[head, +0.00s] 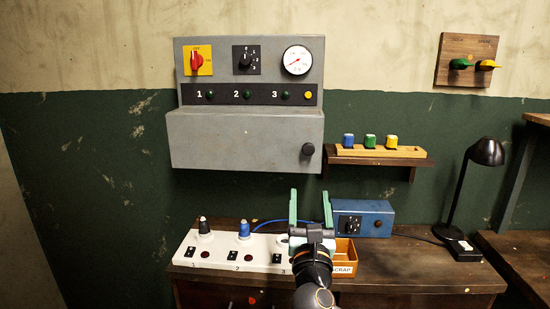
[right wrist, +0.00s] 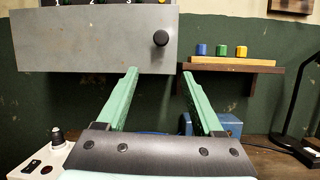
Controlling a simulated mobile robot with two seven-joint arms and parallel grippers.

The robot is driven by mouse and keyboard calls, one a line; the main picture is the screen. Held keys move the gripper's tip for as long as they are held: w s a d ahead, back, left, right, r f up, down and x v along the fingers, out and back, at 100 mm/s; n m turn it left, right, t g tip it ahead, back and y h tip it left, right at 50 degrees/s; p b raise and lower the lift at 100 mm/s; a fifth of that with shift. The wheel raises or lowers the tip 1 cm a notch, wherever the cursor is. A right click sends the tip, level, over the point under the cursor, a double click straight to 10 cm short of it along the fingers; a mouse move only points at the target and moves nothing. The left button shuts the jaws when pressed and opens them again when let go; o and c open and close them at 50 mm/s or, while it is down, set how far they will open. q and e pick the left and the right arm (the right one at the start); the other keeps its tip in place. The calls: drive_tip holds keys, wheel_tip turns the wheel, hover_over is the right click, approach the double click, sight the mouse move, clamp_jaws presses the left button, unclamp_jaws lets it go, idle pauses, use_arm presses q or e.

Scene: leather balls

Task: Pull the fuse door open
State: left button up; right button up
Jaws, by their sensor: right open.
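The fuse door (head: 240,141) is the grey lower front of the wall box and looks shut. Its round black knob (head: 308,149) sits near its right edge. In the right wrist view the door (right wrist: 95,40) and knob (right wrist: 161,38) show ahead, above the fingertips. My right gripper (head: 310,192) is open and empty, with green fingers pointing up, below the knob and apart from it. The same gripper (right wrist: 160,72) spans the lower middle of the right wrist view. My left gripper is not in view.
A shelf (head: 380,160) holding blue, green and yellow fuses is right of the door. Below are a white switch panel (head: 222,262), a blue box (head: 377,221), an orange scrap tray (head: 346,253) and a black lamp (head: 487,152). The wall under the door is clear.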

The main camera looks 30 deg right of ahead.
sight(308, 151)
drive_tip(key=shift+h, duration=0.3)
drive_tip(key=x, duration=0.4)
drive_tip(key=r+x, duration=0.1)
drive_tip(key=x, duration=0.3)
drive_tip(key=p+x, duration=0.1)
drive_tip(key=x, duration=0.4)
drive_tip(key=shift+s+a+r, duration=0.2)
drive_tip(key=shift+r, duration=0.2)
drive_tip(key=shift+c, duration=0.3)
clamp_jaws()
